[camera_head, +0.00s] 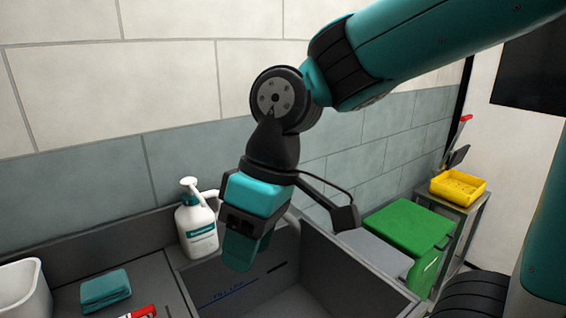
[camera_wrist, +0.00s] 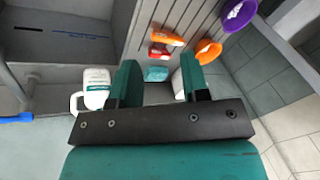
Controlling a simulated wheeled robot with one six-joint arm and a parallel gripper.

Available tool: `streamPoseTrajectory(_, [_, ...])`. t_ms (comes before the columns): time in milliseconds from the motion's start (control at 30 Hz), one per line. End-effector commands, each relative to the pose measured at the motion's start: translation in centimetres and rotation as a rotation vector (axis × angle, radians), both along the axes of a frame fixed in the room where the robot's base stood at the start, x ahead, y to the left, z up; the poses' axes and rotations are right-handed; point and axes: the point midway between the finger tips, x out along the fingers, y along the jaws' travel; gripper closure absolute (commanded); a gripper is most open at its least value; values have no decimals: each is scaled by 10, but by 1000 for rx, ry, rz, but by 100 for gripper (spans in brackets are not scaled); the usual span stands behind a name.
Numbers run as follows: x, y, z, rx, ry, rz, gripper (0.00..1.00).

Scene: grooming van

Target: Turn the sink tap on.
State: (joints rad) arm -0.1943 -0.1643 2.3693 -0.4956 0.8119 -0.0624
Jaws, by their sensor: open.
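The sink basin (camera_head: 315,270) is a grey tub with a blue fill-line mark on its inner wall, and part of it shows in the wrist view (camera_wrist: 60,50). My gripper (camera_head: 243,252) hangs over the basin's left back part, in front of its rear wall. In the wrist view my gripper (camera_wrist: 160,82) has its two teal fingers apart with nothing held between them. A grey curved piece (camera_head: 292,216) shows just behind my gripper; I cannot tell whether it is the tap. No tap handle can be clearly made out.
A white pump bottle (camera_head: 197,224) stands close left of my gripper. A folded teal cloth (camera_head: 105,290), a red item (camera_head: 140,313) and a white bin (camera_head: 22,287) are on the left counter. A green box (camera_head: 408,235) and yellow tray (camera_head: 458,187) stand at right.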

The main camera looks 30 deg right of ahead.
Motion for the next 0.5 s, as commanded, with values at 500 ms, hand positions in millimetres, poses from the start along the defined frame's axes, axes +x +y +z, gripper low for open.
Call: streamPoseTrajectory(500, [299,-203,94,-154,64,125,58])
